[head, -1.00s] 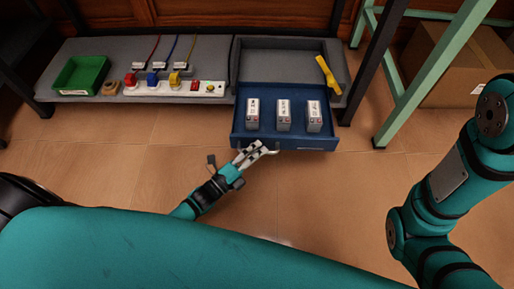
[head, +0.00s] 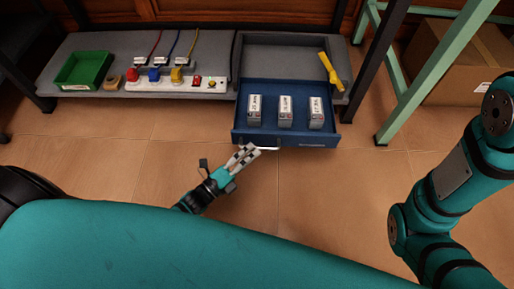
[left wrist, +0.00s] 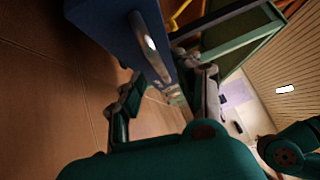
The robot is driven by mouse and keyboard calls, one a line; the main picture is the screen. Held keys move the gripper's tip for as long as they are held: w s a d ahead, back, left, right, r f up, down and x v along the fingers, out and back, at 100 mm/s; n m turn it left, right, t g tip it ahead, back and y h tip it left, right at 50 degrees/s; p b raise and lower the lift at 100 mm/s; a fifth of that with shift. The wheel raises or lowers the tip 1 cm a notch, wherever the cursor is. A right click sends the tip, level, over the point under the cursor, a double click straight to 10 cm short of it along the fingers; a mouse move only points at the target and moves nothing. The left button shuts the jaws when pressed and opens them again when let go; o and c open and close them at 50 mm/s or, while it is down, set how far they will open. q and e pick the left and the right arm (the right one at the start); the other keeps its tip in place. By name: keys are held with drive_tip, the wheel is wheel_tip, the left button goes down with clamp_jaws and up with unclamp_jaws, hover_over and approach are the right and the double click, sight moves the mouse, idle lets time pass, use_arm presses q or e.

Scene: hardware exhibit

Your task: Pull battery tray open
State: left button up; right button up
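The blue battery tray (head: 240,125) is pulled out of its grey housing (head: 285,45) in the head view. Three grey-white batteries, a left one (head: 254,110), a middle one (head: 286,112) and a right one (head: 316,113), stand in it. The pale tray handle (head: 268,148) shows on its front; in the left wrist view the handle (left wrist: 150,45) stands off the blue front. My left gripper (head: 246,152) is just in front of the handle's left end. Its fingers stand apart in the left wrist view, with nothing visibly held. My right gripper is out of view.
A yellow tool (head: 330,70) lies on the housing's right edge. A green bin (head: 83,70) and a white strip with coloured plugs (head: 215,86) are on the grey shelf to the left. Table legs (head: 375,60) stand right of the tray. The floor in front is clear.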

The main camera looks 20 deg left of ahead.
use_arm(q)
drive_tip(key=v, duration=0.8)
drive_tip(key=shift+s+a, duration=0.2)
drive_tip(key=shift+s, duration=0.15)
drive_tip(key=shift+f, duration=0.1)
